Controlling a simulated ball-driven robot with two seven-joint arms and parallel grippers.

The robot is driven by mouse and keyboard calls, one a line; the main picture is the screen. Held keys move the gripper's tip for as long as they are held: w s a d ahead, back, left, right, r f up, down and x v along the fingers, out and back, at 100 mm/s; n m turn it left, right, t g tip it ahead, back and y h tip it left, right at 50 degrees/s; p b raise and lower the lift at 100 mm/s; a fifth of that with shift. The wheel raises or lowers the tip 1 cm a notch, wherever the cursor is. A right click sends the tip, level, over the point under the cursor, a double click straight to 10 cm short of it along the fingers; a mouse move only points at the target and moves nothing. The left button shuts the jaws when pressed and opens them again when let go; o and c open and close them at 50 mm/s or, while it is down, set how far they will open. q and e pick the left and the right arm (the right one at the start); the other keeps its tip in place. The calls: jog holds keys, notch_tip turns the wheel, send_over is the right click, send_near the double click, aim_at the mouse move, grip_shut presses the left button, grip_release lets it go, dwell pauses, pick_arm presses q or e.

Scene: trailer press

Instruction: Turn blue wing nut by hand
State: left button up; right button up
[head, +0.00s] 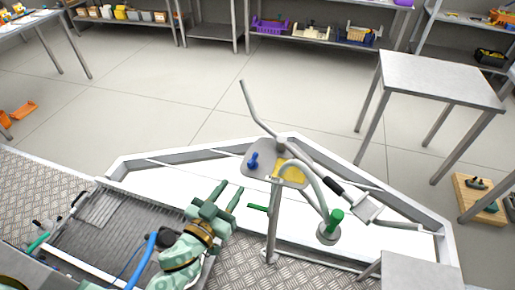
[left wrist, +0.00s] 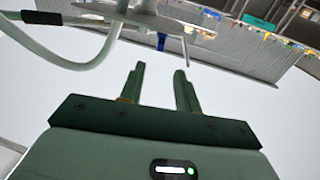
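The blue wing nut (head: 253,160) sits on the left part of a grey plate (head: 262,148) on the trailer press. In the left wrist view the blue wing nut (left wrist: 161,41) shows small, beyond the gap between my fingertips. My left gripper (head: 231,186) is open and empty, below and to the left of the wing nut in the head view, apart from it. Its two green fingers also show in the left wrist view (left wrist: 159,70). My right gripper is not in view.
The press has a yellow patch (head: 289,172), a long grey lever (head: 258,110), a curved tube and a green handle (head: 336,220). A green bar (head: 258,208) sticks out near my gripper. A grey table (head: 440,80) stands right; shelves with bins line the back. Open floor lies between.

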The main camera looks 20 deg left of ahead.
aim_at(256, 153)
pick_arm(q)
jog(key=b+x, duration=0.1)
jog(key=x, duration=1.3)
jog(key=shift+w, duration=0.2)
grip_shut()
